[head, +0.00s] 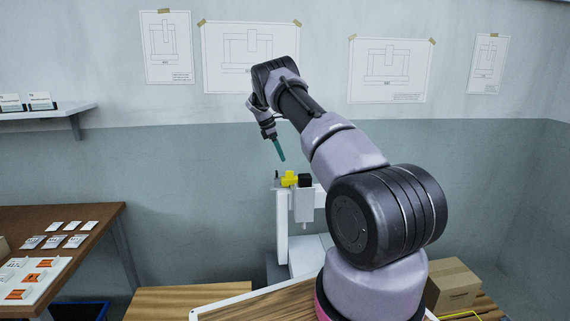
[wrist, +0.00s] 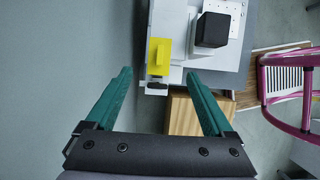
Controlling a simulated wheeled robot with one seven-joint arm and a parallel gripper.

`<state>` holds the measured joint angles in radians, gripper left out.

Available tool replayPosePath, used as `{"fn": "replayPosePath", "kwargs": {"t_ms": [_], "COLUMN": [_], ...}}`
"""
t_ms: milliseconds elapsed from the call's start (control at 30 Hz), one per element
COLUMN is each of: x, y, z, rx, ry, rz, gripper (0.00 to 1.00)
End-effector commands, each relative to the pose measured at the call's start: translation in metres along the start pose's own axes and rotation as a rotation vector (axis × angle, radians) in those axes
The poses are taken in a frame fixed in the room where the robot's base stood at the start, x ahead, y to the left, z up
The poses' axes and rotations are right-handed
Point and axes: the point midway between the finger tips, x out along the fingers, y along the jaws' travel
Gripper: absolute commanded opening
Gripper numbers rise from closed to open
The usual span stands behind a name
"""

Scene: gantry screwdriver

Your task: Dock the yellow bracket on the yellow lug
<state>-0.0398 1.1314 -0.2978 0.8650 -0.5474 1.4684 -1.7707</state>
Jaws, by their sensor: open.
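A yellow piece (head: 289,179) sits on top of the white gantry stand (head: 283,225), just left of a black block (head: 305,181). The yellow piece (wrist: 160,55) also shows in the wrist view, beside the black block (wrist: 212,30) on the light top. I cannot tell whether this yellow is the bracket, the lug or both together. My gripper (head: 281,156) is above and slightly left of it in the head view. In the wrist view my gripper (wrist: 160,73) has its two green fingers spread wide, with nothing between them. The yellow piece lies beyond the fingertips.
A small dark part (wrist: 157,84) sits at the near edge by the yellow piece. A brown table (head: 85,220) with white cards and orange pieces stands at left. A cardboard box (head: 453,285) is at right. Pink tubing (wrist: 285,90) shows right in the wrist view.

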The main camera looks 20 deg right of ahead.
Motion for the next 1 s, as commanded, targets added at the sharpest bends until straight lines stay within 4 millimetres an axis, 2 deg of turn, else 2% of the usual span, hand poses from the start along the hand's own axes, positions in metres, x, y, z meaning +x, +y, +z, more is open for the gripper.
{"fn": "replayPosePath", "kwargs": {"t_ms": [167, 267, 367, 467, 567, 700, 867, 1000], "x": [-0.019, -0.043, -0.083, -0.131, -0.175, -0.23, -0.281, -0.313], "y": [-0.001, -0.006, -0.02, -0.044, -0.075, -0.127, -0.196, -0.264], "z": [0.002, 0.011, 0.026, 0.042, 0.057, 0.074, 0.088, 0.096], "rx": [0.012, 0.068, 0.179, 0.318, 0.459, 0.644, 0.842, 1.007], "ry": [0.006, 0.035, 0.092, 0.169, 0.249, 0.363, 0.493, 0.605], "rz": [0.004, 0.014, 0.033, 0.049, 0.058, 0.061, 0.047, 0.023], "gripper": [0.87, 0.87, 0.87, 0.87, 0.87, 0.87, 0.87, 0.87]}}
